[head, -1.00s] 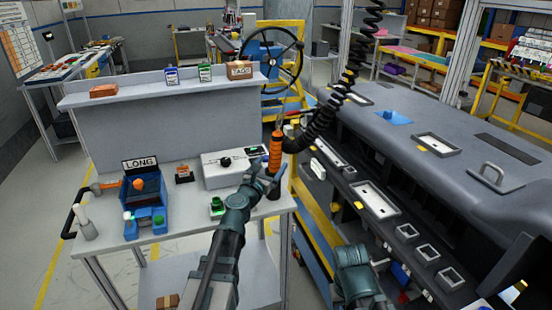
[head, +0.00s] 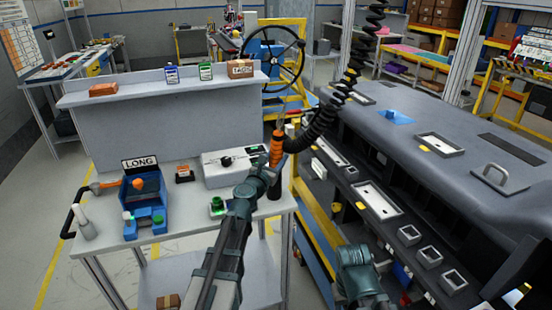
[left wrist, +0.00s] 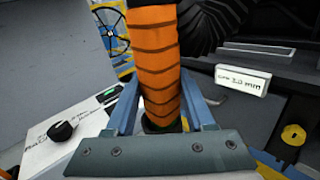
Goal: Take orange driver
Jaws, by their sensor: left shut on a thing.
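The orange driver (head: 277,148) stands nearly upright at the right end of the white bench, with a ribbed orange grip and a dark lower end. A black coiled cord (head: 324,121) hangs beside it and appears to join it. My left gripper (head: 270,172) is shut around the driver's grip. In the left wrist view the orange driver (left wrist: 158,65) fills the space between the two fingers, and its far end is cut off. My right arm shows at the bottom centre-right in the head view, but its fingers cannot be made out.
A white box with a black knob (head: 228,162) and a blue LONG stand (head: 145,205) are on the bench. The grey dashboard module (head: 440,135) with trays fills the right side. A yellow frame (head: 318,220) stands between bench and dashboard. A steering wheel (head: 272,52) is behind.

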